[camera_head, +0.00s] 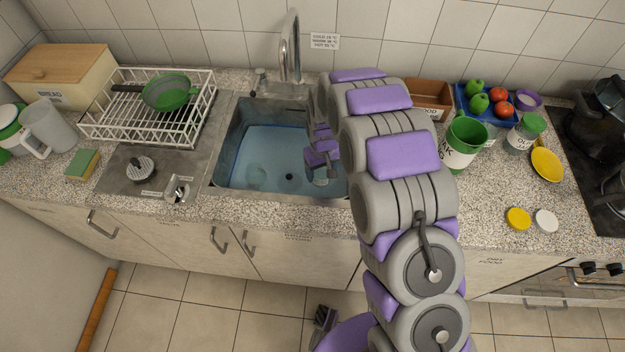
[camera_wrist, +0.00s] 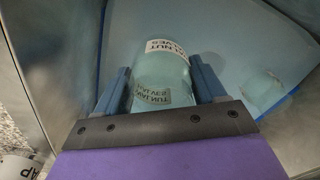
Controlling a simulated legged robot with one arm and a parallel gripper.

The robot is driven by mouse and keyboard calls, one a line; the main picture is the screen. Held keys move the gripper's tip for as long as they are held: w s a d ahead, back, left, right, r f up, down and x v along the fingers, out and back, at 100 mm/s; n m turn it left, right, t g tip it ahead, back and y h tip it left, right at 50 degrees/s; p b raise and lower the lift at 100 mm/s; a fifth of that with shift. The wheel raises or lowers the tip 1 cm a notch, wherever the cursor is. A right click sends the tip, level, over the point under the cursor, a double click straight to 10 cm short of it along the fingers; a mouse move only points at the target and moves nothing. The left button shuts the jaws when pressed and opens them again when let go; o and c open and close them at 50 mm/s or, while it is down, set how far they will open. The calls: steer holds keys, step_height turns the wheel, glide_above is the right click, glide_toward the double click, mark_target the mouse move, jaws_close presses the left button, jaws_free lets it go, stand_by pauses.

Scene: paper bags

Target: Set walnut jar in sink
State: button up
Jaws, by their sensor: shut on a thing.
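The walnut jar (camera_wrist: 165,72) is a clear, bluish-looking jar with a white label, partly readable as "...NUT ...LVES". My gripper (camera_wrist: 160,85) is shut on it, with one finger on each side of the jar. In the head view my gripper (camera_head: 318,158) reaches down into the right part of the sink (camera_head: 222,160), and the jar (camera_head: 321,179) shows small below it. The sink has a metal rim and a blue-looking basin. I cannot tell whether the jar touches the sink bottom.
A clear round item (camera_wrist: 262,90) lies in the basin, right of the jar in the wrist view. A faucet (camera_head: 290,45) stands behind the sink. A white dish rack (camera_head: 100,125) with a green strainer (camera_head: 167,92) is at left. A green container (camera_head: 466,140) stands at right.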

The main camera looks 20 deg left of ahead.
mark_target(322, 175)
step_height(322, 175, down, 3)
steer(key=shift+f, duration=0.1)
steer(key=f, duration=0.2)
steer(key=a+f+b, duration=0.1)
steer(key=f, duration=0.1)
steer(key=shift+a, duration=0.15)
steer(key=shift+c, duration=0.5)
steer(key=shift+d+r, duration=0.1)
steer(key=shift+d, duration=0.5)
steer(key=o, duration=1.2)
steer(key=shift+a+f, duration=0.2)
steer(key=shift+a, duration=0.3)
steer(key=shift+o, duration=0.2)
steer(key=shift+d, duration=0.15)
